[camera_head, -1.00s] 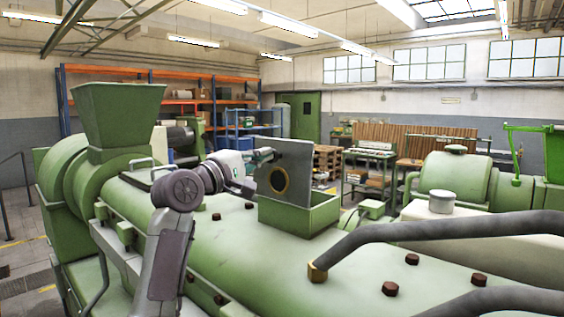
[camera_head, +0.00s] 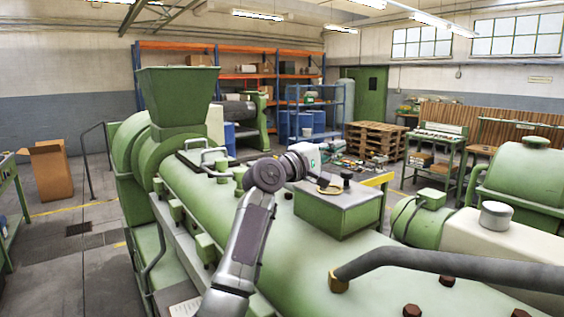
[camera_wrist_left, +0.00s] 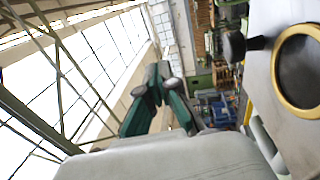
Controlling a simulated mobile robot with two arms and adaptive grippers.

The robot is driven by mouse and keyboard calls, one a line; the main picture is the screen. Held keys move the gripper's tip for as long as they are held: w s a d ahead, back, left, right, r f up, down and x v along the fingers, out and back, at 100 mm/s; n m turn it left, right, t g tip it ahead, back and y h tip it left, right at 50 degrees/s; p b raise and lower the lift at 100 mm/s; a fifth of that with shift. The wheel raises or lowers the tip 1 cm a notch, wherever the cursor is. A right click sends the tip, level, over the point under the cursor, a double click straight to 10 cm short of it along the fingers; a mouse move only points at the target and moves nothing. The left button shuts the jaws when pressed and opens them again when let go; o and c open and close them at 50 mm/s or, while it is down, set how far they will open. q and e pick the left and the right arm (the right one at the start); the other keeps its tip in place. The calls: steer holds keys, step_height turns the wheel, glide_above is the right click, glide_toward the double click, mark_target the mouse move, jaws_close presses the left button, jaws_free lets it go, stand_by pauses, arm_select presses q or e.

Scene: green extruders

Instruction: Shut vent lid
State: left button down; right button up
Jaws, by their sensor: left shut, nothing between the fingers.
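The vent lid (camera_head: 362,190) is a grey plate with a dark knob and a brass-ringed round window. It lies about flat over the green vent box (camera_head: 345,217) on the long green machine; I cannot tell whether its edge is fully seated. In the left wrist view the lid (camera_wrist_left: 265,83) fills the right side. My left gripper (camera_head: 338,150) is behind the lid's far left corner, small in the head view. Its dark green fingers (camera_wrist_left: 158,72) are shut and empty, left of the lid, apparently apart from it. My right gripper is not in view.
A green hopper (camera_head: 177,100) stands at the machine's far left end. A thick dark pipe (camera_head: 450,265) crosses the front right. A green motor (camera_head: 418,213) and a white-topped housing (camera_head: 490,240) are right of the vent box. Pallets (camera_head: 376,140) stand behind.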

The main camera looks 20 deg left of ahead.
mark_target(348, 172)
arm_select(q)
steer(key=w+d+f+g+y+p, duration=0.1)
steer(key=g+p, duration=0.1)
steer(key=w+d+f+g+y+p, duration=0.1)
steer(key=g+y, duration=0.1)
steer(key=shift+w+d+f+g+p, duration=0.1)
steer(key=shift+w+f+g+p, duration=0.1)
steer(key=shift+w+g+p, duration=0.15)
steer(key=shift+w+d+f+g, duration=0.15)
steer(key=shift+w+f+g, duration=0.1)
steer(key=shift+f, duration=0.05)
steer(key=shift+w+d+f, duration=0.1)
steer(key=shift+w+f, duration=0.15)
steer(key=shift+f, duration=0.2)
steer(key=shift+w+d+f, duration=0.1)
steer(key=shift+w+f, duration=0.1)
steer(key=shift+f, duration=0.2)
